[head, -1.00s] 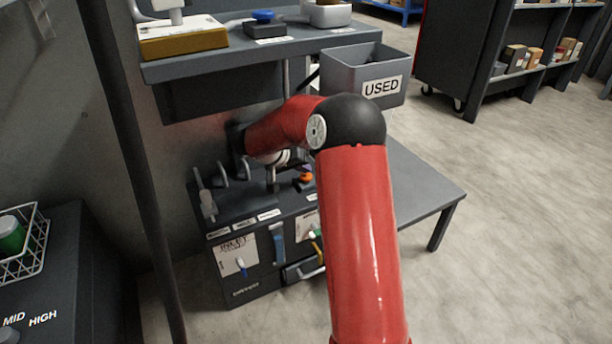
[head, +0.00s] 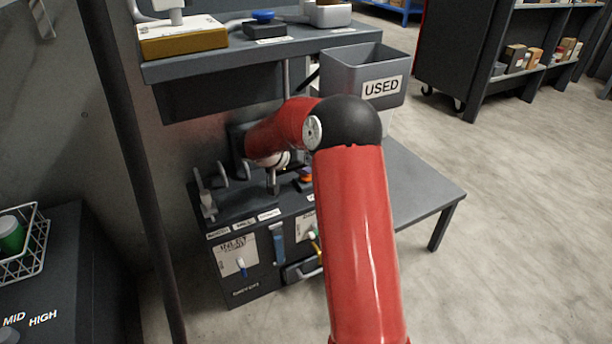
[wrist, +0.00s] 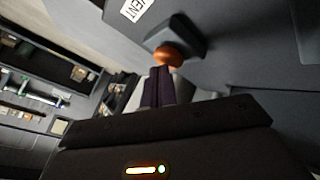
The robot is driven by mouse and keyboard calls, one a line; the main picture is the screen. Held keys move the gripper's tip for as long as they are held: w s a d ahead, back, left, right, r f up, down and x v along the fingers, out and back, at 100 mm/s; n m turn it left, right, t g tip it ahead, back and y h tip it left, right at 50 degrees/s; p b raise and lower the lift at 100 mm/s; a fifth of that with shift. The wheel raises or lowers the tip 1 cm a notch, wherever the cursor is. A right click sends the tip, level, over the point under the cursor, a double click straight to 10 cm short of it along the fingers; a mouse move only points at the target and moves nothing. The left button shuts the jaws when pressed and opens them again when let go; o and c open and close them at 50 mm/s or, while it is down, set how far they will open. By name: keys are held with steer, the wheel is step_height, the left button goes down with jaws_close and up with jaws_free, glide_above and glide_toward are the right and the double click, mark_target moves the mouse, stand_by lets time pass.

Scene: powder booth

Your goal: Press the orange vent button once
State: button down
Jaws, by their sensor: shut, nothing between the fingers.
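The orange vent button (wrist: 168,55) sits on a dark raised base in the wrist view, near a white label (wrist: 136,9) that reads "VENT". My gripper (wrist: 160,72) is shut and empty. Its fingertips are right at the lower edge of the button in that view; I cannot tell whether they touch it. In the head view the orange button (head: 306,178) shows as a small patch beside my red arm, on top of the dark cabinet (head: 262,205). My gripper is mostly hidden behind the arm there.
Several upright handles stand left of the button on the cabinet, including a grey one (head: 207,198). A grey bin (head: 345,80) labelled "USED" is behind my arm. A shelf (head: 240,53) overhangs the cabinet. The grey table (head: 425,185) on the right is clear.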

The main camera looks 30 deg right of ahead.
mark_target(303, 178)
steer(key=shift+f, duration=0.2)
stand_by(0.3)
steer(key=shift+r, duration=0.9)
steer(key=shift+r+p, duration=1.15)
steer(key=shift+r, duration=1.4)
